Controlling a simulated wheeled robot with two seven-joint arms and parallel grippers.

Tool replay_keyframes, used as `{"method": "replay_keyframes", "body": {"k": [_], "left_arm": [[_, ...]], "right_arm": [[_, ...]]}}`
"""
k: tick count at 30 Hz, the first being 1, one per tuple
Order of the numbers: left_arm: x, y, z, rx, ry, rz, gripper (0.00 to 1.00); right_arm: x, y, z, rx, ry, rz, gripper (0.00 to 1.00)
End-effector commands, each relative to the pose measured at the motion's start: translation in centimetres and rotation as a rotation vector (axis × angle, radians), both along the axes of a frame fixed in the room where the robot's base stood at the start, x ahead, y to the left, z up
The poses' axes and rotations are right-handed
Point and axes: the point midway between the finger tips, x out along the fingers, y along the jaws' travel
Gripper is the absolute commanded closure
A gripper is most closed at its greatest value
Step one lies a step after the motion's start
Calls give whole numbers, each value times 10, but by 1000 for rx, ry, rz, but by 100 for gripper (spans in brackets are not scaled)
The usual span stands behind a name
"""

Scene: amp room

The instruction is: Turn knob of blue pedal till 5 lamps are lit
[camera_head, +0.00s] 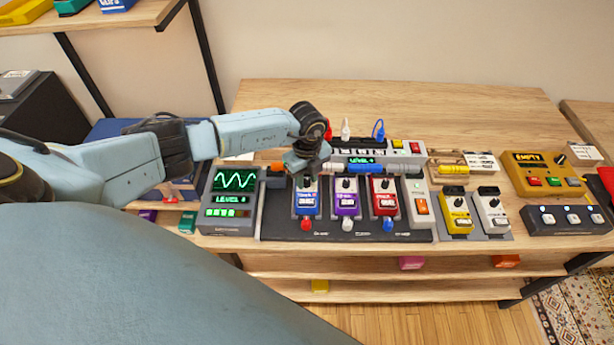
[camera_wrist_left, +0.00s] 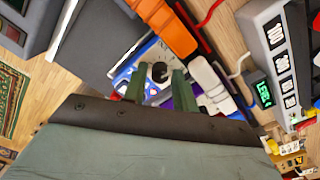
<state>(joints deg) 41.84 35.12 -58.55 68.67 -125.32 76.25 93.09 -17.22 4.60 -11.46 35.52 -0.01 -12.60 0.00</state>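The blue pedal (camera_head: 307,202) stands at the left of the row on the black pedalboard (camera_head: 270,215). Its dark knob (camera_wrist_left: 158,72) shows in the left wrist view. My left gripper (camera_head: 307,172) is above the top of the blue pedal and hides its knob in the head view. In the wrist view its two green fingers (camera_wrist_left: 158,84) are apart, one on either side of the knob, with a small gap visible. The meter box (camera_head: 231,196) left of the board shows a green wave, a level line and several lit green lamps (camera_head: 229,213). My right gripper is not in view.
A purple pedal (camera_head: 346,201) and a red pedal (camera_head: 383,199) stand close to the right of the blue one. A small green level display (camera_head: 362,161) sits behind them. Yellow (camera_head: 457,217) and white (camera_head: 491,214) pedals stand farther right. The table's back is clear.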

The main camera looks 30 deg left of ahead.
Motion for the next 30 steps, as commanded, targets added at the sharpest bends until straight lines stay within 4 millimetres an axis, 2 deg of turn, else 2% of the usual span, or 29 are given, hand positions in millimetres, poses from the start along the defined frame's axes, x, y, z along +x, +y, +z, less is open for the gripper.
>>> {"method": "replay_keyframes", "body": {"k": [1,6,17,30], "left_arm": [[0,0,0,0,0,0,77],[0,0,0,0,0,0,99],[0,0,0,0,0,-56,100],[1,0,1,0,-2,-344,100]], "right_arm": [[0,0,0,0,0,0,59],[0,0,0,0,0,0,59],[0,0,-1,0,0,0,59],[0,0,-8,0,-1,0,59]]}}
